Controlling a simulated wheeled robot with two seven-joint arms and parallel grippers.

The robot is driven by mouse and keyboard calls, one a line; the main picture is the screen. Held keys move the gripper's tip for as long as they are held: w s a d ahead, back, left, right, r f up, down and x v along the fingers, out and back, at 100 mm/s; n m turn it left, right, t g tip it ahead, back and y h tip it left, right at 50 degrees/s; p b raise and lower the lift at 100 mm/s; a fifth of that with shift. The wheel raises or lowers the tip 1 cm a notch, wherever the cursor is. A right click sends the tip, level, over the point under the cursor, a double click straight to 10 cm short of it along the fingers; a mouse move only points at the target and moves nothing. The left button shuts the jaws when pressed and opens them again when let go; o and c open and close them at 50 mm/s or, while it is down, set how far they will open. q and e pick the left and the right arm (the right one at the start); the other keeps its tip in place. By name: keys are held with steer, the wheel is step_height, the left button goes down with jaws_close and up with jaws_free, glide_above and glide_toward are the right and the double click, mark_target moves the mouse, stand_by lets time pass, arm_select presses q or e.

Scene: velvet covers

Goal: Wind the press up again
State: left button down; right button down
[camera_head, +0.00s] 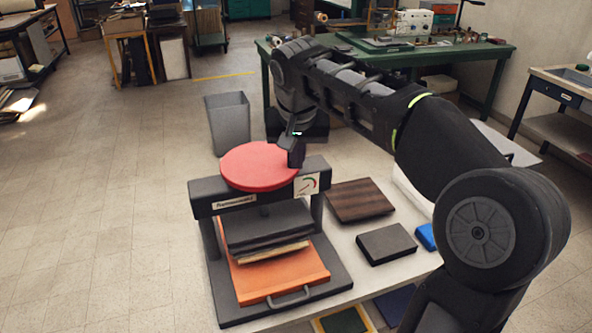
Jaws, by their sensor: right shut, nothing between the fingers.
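The black press (228,203) stands on the light table, with a round red wheel (258,166) on top of its crossbeam. Under the beam is a dark platen (265,228), above a thin pale stack (272,252) on an orange board (280,275) with a front handle. I cannot tell whether the platen touches the stack. My right gripper (296,158) is shut and empty, pointing down at the wheel's right rim. Whether it touches the rim is unclear. My left gripper is out of view.
A dark brown wooden board (358,200), a black block (386,244) and a blue item (427,236) lie right of the press. A grey bin (228,123) stands behind it. A green workbench (440,57) is farther back. Open floor lies to the left.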

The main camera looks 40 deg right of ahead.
steer(key=v, duration=0.5)
steer(key=shift+s+f, duration=0.1)
steer(key=shift+s, duration=0.05)
steer(key=shift+a, duration=0.1)
